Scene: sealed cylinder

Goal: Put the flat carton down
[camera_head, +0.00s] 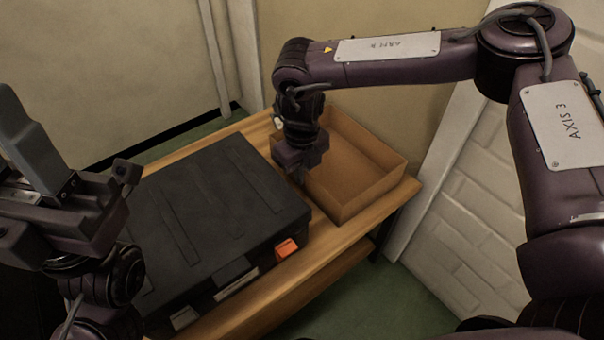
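The flat carton (369,193) is a shallow, open-topped brown cardboard box at the right end of the wooden bench. It looks empty and roughly level. Whether its underside touches the bench all round is hard to tell. My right gripper (299,178) points down at the carton's left wall, with its fingertips at the rim. The fingers are dark and partly hidden, so I cannot see whether they are shut on the wall. My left gripper (30,135) is at the left edge of the picture, apart from the carton, with one grey finger pointing up.
A large black case (215,205) with an orange latch (286,249) lies on the wooden bench (255,312), close to the carton's left. A wall rises behind the bench. A white brick wall (470,225) stands to the right. Green floor (375,305) shows in front.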

